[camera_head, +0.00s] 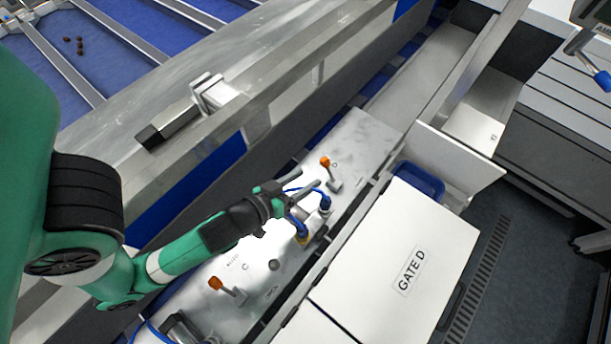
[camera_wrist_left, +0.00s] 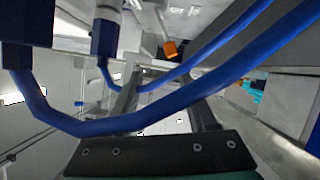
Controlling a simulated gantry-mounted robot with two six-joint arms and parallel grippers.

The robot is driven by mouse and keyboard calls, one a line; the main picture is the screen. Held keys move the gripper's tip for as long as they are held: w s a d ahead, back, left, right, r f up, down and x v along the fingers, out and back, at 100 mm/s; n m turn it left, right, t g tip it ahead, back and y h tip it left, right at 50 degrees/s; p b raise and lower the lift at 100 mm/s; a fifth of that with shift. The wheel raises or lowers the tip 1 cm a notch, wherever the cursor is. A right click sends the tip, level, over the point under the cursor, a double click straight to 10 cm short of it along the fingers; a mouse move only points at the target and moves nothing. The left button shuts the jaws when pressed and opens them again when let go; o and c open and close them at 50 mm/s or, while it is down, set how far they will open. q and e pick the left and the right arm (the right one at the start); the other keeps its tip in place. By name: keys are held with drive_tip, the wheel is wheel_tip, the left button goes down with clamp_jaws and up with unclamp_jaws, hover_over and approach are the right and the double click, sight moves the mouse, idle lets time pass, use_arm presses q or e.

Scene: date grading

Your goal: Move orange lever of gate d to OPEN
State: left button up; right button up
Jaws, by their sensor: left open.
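An orange-knobbed lever (camera_head: 325,162) stands on the far part of the pale metal panel (camera_head: 360,135), close to a small letter mark that looks like D. A second orange lever (camera_head: 215,283) stands nearer, by the mark C. My left gripper (camera_head: 300,182) is open and empty, just short of the far lever and apart from it in the head view. In the left wrist view an orange knob (camera_wrist_left: 170,48) shows beyond the fingers, between blue hoses. The lever's OPEN marking is too small to read. My right gripper is not in view.
Blue hoses and fittings (camera_head: 324,202) rise from the panel close to my left gripper. A white lid marked GATE D (camera_head: 440,235) lies to the right, with a blue bin (camera_head: 420,182) behind it. A metal rail (camera_head: 280,75) runs along the left side.

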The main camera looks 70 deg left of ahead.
sight(322, 162)
use_arm(q)
drive_tip(key=shift+n+t+h, duration=0.5)
drive_tip(key=shift+n, duration=0.4)
drive_tip(key=w+a+f, duration=0.1)
drive_tip(key=w+a, duration=0.1)
drive_tip(key=w+a+f, duration=0.2)
drive_tip(key=w, duration=0.1)
drive_tip(key=w+a+f, duration=0.2)
drive_tip(key=w+a, duration=0.1)
drive_tip(key=shift+w, duration=0.2)
drive_tip(key=shift+d, duration=0.1)
clamp_jaws()
idle(0.9)
